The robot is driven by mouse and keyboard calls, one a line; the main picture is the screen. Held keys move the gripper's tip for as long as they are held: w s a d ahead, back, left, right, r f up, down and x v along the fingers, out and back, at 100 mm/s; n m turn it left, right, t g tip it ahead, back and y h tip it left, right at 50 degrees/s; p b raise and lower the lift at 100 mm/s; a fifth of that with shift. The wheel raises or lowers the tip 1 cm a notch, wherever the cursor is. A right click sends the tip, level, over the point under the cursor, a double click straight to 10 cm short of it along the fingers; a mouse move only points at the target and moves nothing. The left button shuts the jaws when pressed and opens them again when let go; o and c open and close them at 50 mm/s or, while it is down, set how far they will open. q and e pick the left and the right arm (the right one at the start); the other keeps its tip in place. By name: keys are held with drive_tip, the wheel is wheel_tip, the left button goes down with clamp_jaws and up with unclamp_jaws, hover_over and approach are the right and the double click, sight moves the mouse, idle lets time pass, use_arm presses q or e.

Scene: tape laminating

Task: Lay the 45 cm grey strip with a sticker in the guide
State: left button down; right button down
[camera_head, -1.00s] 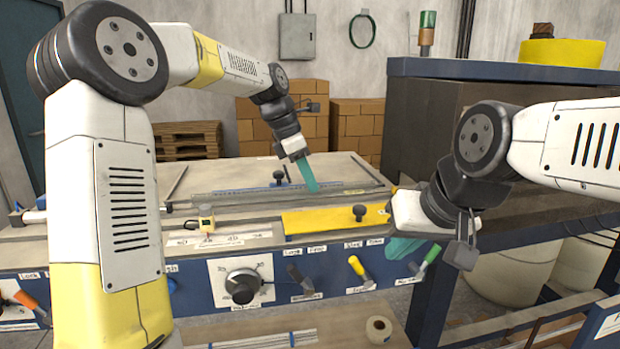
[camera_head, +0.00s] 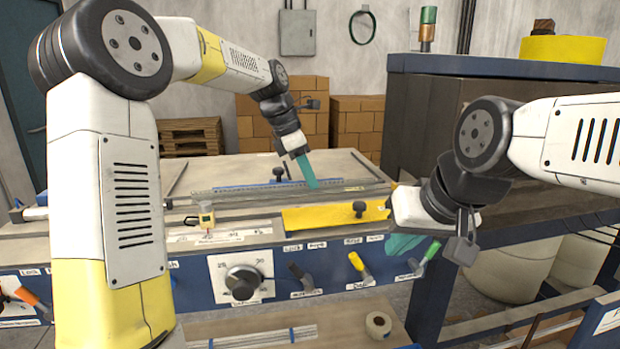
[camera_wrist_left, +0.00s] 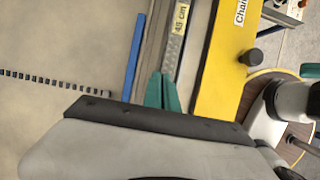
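My left gripper (camera_head: 312,183), with teal fingers, reaches down over the back of the bench. In the left wrist view its fingers (camera_wrist_left: 161,90) are close together at the grey strip (camera_wrist_left: 174,50), which runs away from the fingertips. They appear shut on it, though the contact is partly hidden. The strip carries a "45 cm" sticker (camera_wrist_left: 181,18). In the head view the strip lies lengthwise near the guide, and whether it is seated is unclear. A blue bar (camera_wrist_left: 133,60) runs beside it. My right gripper (camera_head: 404,244) hangs low by the bench front; its fingers are mostly hidden.
A yellow plate (camera_head: 320,218) with a black knob (camera_head: 359,208) lies in front of the strip. The blue front panel has a dial (camera_head: 243,281) and several levers. A dark cabinet (camera_head: 425,125) stands at the right.

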use_arm(q)
drive_tip(key=shift+s+f, duration=0.15)
drive_tip(key=shift+f, duration=0.8)
idle(1.0)
drive_tip(key=c, duration=1.6)
unclamp_jaws()
drive_tip(key=shift+a, duration=0.1)
drive_tip(key=shift+w+r, duration=0.25)
drive_tip(key=shift+r, duration=0.65)
drive_tip(key=shift+s+r, duration=0.1)
drive_tip(key=shift+r, duration=2.25)
